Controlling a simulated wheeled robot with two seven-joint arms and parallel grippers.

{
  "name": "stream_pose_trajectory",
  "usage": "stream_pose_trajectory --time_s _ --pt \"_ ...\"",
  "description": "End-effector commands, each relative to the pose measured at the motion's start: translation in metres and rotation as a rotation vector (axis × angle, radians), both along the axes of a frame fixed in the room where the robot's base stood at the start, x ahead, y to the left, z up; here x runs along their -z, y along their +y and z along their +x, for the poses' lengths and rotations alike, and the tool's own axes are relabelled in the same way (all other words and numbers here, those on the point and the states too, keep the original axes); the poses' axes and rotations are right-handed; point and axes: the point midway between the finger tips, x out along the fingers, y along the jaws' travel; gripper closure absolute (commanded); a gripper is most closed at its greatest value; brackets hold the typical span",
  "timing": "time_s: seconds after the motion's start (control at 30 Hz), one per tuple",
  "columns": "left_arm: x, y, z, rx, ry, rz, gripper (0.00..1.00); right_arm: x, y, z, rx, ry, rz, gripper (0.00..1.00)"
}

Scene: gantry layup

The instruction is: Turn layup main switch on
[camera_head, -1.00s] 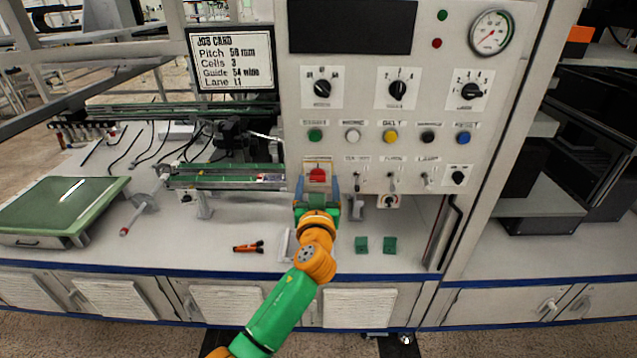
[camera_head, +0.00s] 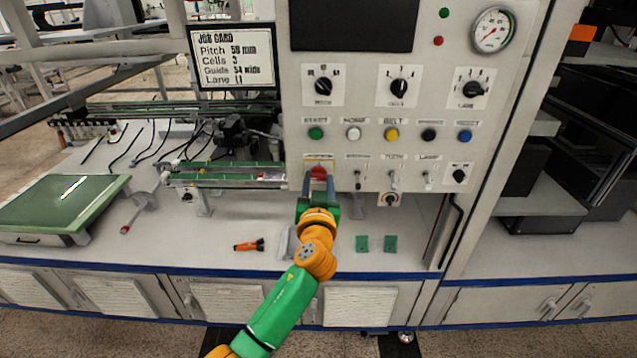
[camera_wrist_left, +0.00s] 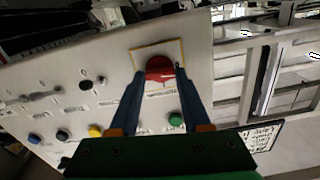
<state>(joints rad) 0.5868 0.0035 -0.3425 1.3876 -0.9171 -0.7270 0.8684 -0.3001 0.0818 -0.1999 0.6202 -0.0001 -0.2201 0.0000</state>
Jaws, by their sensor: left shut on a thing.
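The main switch is a red knob (camera_head: 318,171) on a yellow-edged plate, low on the grey control panel (camera_head: 360,150). In the left wrist view the red knob (camera_wrist_left: 160,68) sits between the fingertips, with part of the plate showing around it. My left gripper (camera_head: 320,180) reaches up to the knob from below and is shut on it, one finger on each side. The left gripper also shows in the left wrist view (camera_wrist_left: 158,82). The knob's turned position is hard to tell. My right gripper is not in view.
Small toggle switches (camera_head: 393,176) sit right of the knob, with a row of coloured buttons (camera_head: 391,134) above. A rail fixture (camera_head: 228,175) stands close on the left. An orange tool (camera_head: 249,245) and two green blocks (camera_head: 376,244) lie on the bench.

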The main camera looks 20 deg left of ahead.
Motion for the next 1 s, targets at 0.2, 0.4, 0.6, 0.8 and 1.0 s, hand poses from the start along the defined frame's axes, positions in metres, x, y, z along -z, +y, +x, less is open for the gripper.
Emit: stream_pose_trajectory --time_s 0.2,0.4,0.6,0.8,1.0 --pt "0.0 -0.001 0.0 0.001 0.05 0.178 1.0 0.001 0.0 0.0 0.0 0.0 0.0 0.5" --pt "0.0 -0.002 0.0 0.001 0.103 0.362 1.0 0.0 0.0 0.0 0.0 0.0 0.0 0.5" --pt "-0.001 -0.002 0.0 0.002 0.155 0.544 1.0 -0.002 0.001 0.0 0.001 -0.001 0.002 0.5" --pt "-0.001 -0.002 0.001 0.002 0.208 0.728 1.0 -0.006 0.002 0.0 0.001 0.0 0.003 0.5" --pt "-0.001 -0.003 0.001 0.002 0.259 0.911 1.0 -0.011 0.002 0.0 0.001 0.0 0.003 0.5"
